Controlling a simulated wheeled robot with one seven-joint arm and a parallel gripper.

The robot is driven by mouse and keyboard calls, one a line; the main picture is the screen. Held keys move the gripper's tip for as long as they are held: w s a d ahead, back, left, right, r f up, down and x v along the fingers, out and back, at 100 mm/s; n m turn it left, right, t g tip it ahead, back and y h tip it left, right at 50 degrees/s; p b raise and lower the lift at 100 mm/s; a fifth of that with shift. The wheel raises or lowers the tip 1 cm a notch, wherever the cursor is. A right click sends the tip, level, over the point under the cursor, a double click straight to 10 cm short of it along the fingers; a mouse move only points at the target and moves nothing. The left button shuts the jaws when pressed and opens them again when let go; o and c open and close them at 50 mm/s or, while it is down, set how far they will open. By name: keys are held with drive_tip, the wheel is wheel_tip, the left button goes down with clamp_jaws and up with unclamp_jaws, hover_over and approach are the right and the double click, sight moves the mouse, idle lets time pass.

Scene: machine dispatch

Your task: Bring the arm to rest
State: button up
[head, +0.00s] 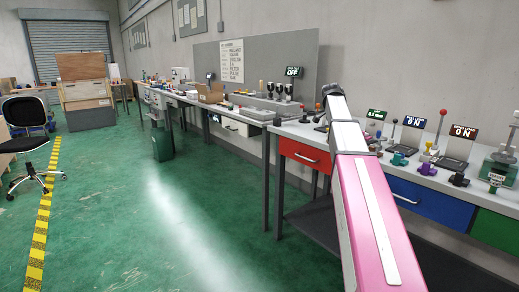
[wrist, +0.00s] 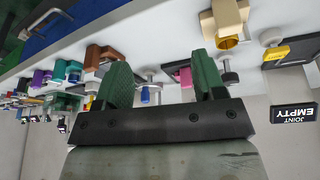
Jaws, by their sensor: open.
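My arm (head: 368,205), pink and white, reaches from the lower right of the head view up over the workbench. Its far end is a dark joint; my gripper cannot be made out there. In the wrist view my gripper (wrist: 163,82) shows two green fingers set wide apart on a dark bar. It is open, with nothing held between the fingers. The wrist picture looks upside down, with the bench top above and the wall below. Small bench fittings show beyond the fingers; I cannot tell how far away they are.
The workbench (head: 411,173) has red, blue and green drawers. Levers, coloured valves and signs reading "ON" (head: 464,132) and "OFF" (head: 293,72) stand along it. An "EMPTY" sign (wrist: 293,113) shows in the wrist view. An office chair (head: 27,140) stands left. The green floor (head: 130,220) is open.

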drive_tip(key=s+a+f+n+y, duration=0.1)
drive_tip(key=s+a+f+n, duration=0.15)
drive_tip(key=f, duration=0.45)
drive_tip(key=s+a+f+n, duration=0.1)
drive_tip(key=s+a+f, duration=0.15)
drive_tip(key=f, duration=0.45)
drive_tip(key=s+a+f+n+y, duration=0.1)
drive_tip(key=s+a+f+n, duration=0.2)
drive_tip(key=s+f, duration=0.6)
drive_tip(key=s+a+f+n+y, duration=0.1)
drive_tip(key=s+a+f+n, duration=0.2)
drive_tip(key=s+a+f, duration=0.2)
drive_tip(key=s+a+f+n+g+y, duration=0.1)
drive_tip(key=s+a+f+n, duration=0.2)
drive_tip(key=s+f, duration=0.9)
wheel_tip(320, 180, down, 3)
drive_tip(key=shift+s+a+f+n, duration=0.1)
drive_tip(key=shift+s+a+n, duration=0.25)
drive_tip(key=shift+a, duration=0.3)
